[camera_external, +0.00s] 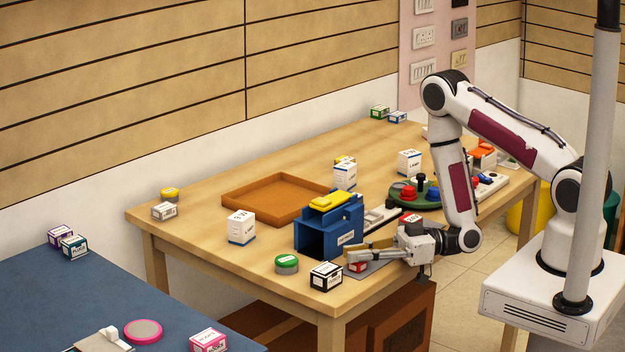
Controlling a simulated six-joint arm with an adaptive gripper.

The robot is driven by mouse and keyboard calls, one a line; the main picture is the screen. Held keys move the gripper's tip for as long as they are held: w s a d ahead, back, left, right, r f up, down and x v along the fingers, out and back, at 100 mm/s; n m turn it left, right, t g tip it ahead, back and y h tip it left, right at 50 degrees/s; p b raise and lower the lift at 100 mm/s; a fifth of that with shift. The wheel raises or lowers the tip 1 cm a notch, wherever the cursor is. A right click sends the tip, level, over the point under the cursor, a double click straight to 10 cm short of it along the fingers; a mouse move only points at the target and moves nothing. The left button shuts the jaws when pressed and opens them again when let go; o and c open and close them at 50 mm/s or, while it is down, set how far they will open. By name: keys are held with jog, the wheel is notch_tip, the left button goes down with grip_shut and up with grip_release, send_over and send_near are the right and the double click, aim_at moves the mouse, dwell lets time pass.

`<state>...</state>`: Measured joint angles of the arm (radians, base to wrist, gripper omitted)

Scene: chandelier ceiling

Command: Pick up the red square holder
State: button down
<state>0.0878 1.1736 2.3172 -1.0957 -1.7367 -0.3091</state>
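My gripper (352,254) reaches left over the near edge of the wooden table, low above a grey flat plate (378,268). A small red box-like item (358,267) shows just below the fingertips; it is partly hidden by them and may be the red square holder. I cannot tell whether the fingers touch it or whether they are open or shut. Another box with a red top (410,218) stands just behind my gripper.
A blue bin with a yellow top (312,240) stands left of my gripper. A black-and-white box (326,276) and a green-lidded tin (287,264) are near the front edge.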

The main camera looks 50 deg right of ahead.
jog(key=shift+r, duration=0.15)
dwell(0.4)
jog(key=shift+r, duration=4.85)
